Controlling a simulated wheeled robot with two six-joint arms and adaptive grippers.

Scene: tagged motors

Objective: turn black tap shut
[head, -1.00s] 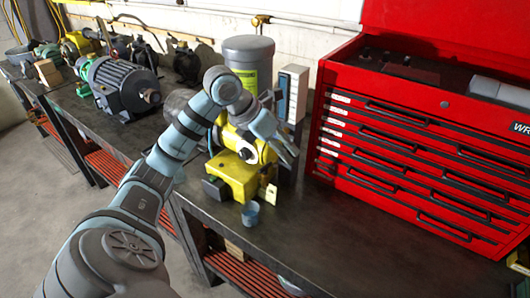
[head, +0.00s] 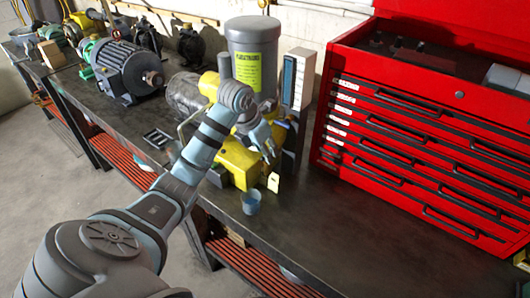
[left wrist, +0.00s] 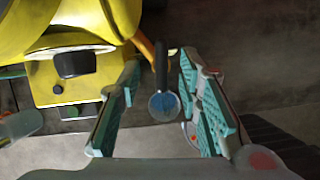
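My left gripper (head: 271,152) is over the front right of the yellow machine (head: 238,160) in the head view. In the left wrist view its fingers (left wrist: 159,65) are open, one on each side of a slim black handle (left wrist: 161,68), which looks like the black tap. I see no clear contact between the fingers and the handle. In the head view the gripper hides the tap. My right gripper is not in view.
A red tool chest (head: 425,150) stands to the right on the dark bench (head: 330,225). A grey cylinder (head: 253,50) and a pale upright box (head: 298,78) stand behind the machine. A grey motor (head: 122,70) is to the left. The bench front right is clear.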

